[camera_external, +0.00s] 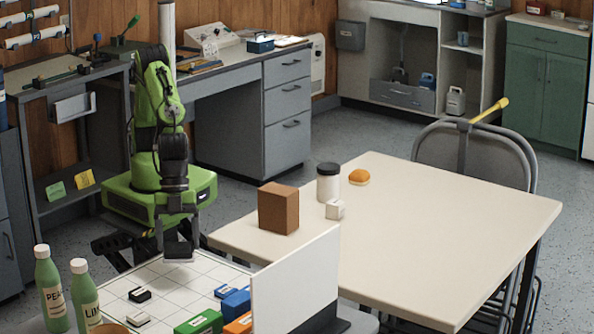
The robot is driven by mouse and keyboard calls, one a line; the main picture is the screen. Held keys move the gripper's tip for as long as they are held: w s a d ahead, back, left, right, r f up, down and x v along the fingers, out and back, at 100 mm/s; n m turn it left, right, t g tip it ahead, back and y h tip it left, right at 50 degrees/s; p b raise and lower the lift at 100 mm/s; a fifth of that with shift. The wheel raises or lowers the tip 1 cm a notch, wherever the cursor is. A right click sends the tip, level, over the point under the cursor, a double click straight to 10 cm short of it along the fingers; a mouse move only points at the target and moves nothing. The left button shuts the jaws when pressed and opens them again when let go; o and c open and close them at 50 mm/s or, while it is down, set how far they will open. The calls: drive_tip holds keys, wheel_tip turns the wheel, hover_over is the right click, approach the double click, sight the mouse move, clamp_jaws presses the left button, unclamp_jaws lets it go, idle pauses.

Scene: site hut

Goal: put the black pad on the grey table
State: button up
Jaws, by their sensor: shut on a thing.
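My gripper (179,241) hangs fingers-down above the back edge of a white gridded board. It is shut on a small dark block with a pale underside, which looks like the black pad (180,251). The fingers partly hide it, and I cannot tell whether it touches the board. A grey surface (362,322) shows at the bottom, beside the board; it may be the grey table, mostly hidden. The large table (450,230) at the right looks cream.
The gridded board (180,291) carries a small black labelled piece (140,295), a white piece (138,319) and blue, green and orange blocks. Two green bottles (50,290) stand left. A white upright panel (296,284) blocks the right side. A brown box (278,208) stands on the cream table.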

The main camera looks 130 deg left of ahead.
sight(182, 279)
wheel_tip(182, 279, down, 7)
drive_tip(key=shift+r+b, duration=0.15)
drive_tip(key=shift+b, duration=0.9)
drive_tip(key=o, duration=1)
